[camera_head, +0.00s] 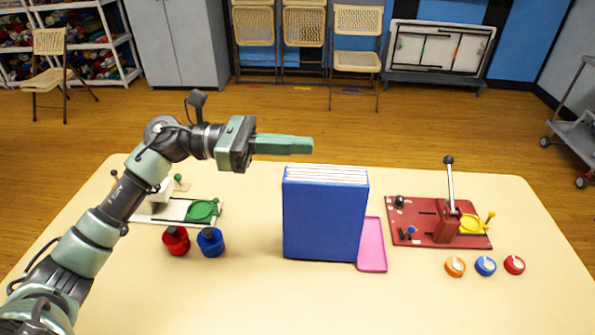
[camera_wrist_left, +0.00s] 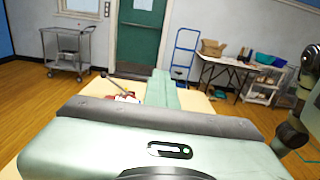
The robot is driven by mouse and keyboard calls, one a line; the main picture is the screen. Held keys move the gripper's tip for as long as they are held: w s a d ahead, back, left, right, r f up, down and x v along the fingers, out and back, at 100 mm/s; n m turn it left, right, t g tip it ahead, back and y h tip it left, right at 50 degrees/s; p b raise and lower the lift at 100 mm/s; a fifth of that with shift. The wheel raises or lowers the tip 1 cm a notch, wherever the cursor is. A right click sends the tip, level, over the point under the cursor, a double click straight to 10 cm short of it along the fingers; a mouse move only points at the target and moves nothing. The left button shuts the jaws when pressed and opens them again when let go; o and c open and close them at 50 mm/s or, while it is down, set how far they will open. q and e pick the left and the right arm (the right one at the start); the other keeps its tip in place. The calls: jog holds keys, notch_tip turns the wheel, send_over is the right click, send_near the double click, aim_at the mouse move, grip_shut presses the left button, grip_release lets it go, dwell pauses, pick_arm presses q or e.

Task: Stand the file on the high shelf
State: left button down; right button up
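The file (camera_head: 322,215) is a thick blue box-like folder with white pages along its top. It stands upright in the middle of the cream table in the head view. My left gripper (camera_head: 312,146) is above and behind the file's left part, pointing right, apart from it. Its green fingers look closed together with nothing between them. The fingers also show in the left wrist view (camera_wrist_left: 164,80). My right gripper is not in the head view; only part of my right arm shows in the wrist view. I cannot tell which shelf is the high shelf.
On the table (camera_head: 400,310) are a pink tray (camera_head: 373,245) touching the file's right side, a red press board (camera_head: 420,226), several round badges, a white press board (camera_head: 180,211), and red and blue pots (camera_head: 210,242). White shelves (camera_head: 121,45) hold yarn at back left.

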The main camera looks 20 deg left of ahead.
pick_arm(q)
jog(key=shift+r, duration=1.25)
jog(key=shift+c, duration=2.2)
grip_release()
jog(key=shift+r, duration=0.1)
